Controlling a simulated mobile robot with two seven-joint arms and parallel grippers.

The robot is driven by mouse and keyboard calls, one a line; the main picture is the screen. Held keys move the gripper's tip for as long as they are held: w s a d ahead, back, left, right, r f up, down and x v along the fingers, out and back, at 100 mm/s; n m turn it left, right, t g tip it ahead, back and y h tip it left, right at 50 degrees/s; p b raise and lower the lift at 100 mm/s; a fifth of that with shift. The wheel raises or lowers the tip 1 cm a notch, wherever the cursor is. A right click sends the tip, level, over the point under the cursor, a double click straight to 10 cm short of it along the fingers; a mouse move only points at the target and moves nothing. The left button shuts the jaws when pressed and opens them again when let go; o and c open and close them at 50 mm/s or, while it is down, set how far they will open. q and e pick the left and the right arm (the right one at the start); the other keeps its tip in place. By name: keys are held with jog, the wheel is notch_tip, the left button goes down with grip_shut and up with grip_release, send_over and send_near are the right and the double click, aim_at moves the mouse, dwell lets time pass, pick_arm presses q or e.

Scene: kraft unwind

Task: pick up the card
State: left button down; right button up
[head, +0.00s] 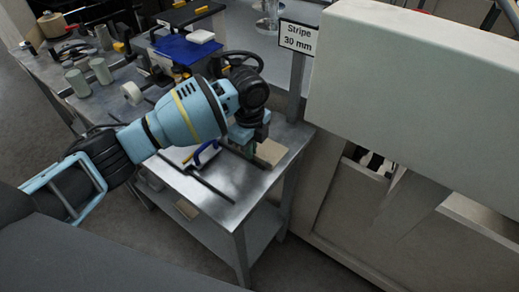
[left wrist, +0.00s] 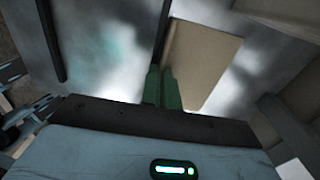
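A tan, flat card (head: 271,151) is on the metal table by the signpost. In the left wrist view the card (left wrist: 206,58) fills the area right of the fingers. My left gripper (head: 250,146) points down at the card's left edge, partly hidden by its own wrist. Its green fingers (left wrist: 162,88) look close together, with the right one overlapping the card's edge. I cannot tell whether the card is between them or only beside them. My right gripper is in neither view.
A sign reading "Stripe 30 mm" (head: 299,38) stands behind the card. A large beige machine (head: 420,80) blocks the right side. Dark rods (head: 205,185) and a blue curved handle (head: 207,151) are left of the card. The table's front corner is bare.

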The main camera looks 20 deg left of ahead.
pick_arm(q)
jog(key=shift+r, duration=0.1)
notch_tip(320, 180, up, 10)
jog(key=shift+p, duration=0.3)
dwell(0.3)
